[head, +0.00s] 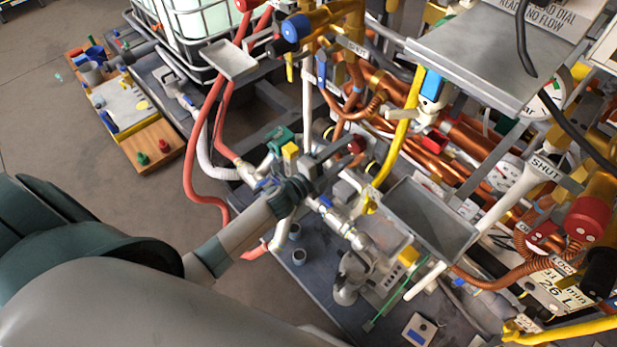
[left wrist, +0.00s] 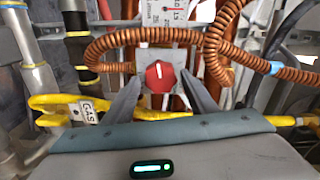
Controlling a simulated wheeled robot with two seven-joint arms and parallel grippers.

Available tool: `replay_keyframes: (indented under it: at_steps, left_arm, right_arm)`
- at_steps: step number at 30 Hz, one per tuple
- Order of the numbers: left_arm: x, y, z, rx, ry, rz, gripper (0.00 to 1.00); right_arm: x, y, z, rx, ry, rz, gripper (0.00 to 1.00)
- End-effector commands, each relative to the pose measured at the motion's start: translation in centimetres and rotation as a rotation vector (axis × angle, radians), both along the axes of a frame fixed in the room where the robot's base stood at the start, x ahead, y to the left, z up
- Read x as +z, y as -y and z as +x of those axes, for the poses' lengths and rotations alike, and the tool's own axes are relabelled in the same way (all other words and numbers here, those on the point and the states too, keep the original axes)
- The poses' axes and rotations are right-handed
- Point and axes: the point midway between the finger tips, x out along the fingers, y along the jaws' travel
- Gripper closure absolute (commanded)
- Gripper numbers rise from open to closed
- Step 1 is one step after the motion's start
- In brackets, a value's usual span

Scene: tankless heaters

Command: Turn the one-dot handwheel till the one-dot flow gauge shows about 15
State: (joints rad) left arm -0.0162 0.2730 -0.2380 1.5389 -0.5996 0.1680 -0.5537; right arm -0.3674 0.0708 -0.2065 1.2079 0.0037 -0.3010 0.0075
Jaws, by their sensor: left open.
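A red round knob (left wrist: 160,76) with a white pointer line on a grey block sits between the two fingers of my left gripper (left wrist: 160,82) in the left wrist view. The pointer stands nearly upright. The fingers are spread on either side of the knob; I cannot tell whether they touch it. In the head view my left gripper (head: 338,157) reaches in among the pipes, with a red knob (head: 357,146) at its tips. No dot mark is readable on the knob. A white scale plate (left wrist: 172,12) shows above it, cut off by the picture edge. My right gripper is out of view.
Coiled copper tubes (left wrist: 230,50) and a yellow pipe (left wrist: 60,102) run close around the fingers. Grey trays (head: 430,217), white dials (head: 545,101), a red knob (head: 587,218) and a yellow pipe (head: 398,140) crowd the right. Open floor (head: 60,140) lies at left.

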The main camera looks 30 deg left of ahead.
Motion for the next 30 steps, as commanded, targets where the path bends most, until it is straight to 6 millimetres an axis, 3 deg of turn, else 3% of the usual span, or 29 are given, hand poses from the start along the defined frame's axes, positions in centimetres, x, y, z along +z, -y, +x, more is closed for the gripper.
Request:
replay_keyframes:
  at_steps: [18,24,30]
  left_arm:
    - [-0.2,-3.9,-10.6,0.001,-0.003,0.001,0.48]
    - [-0.1,-4.7,-13.0,0.0,-0.001,0.0,0.48]
    - [0.0,-5.1,-13.9,0.0,0.0,0.001,0.48]
  right_arm:
    - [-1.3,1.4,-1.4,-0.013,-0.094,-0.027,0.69]
    - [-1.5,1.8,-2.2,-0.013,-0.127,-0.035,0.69]
    - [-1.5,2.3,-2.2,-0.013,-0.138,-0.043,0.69]
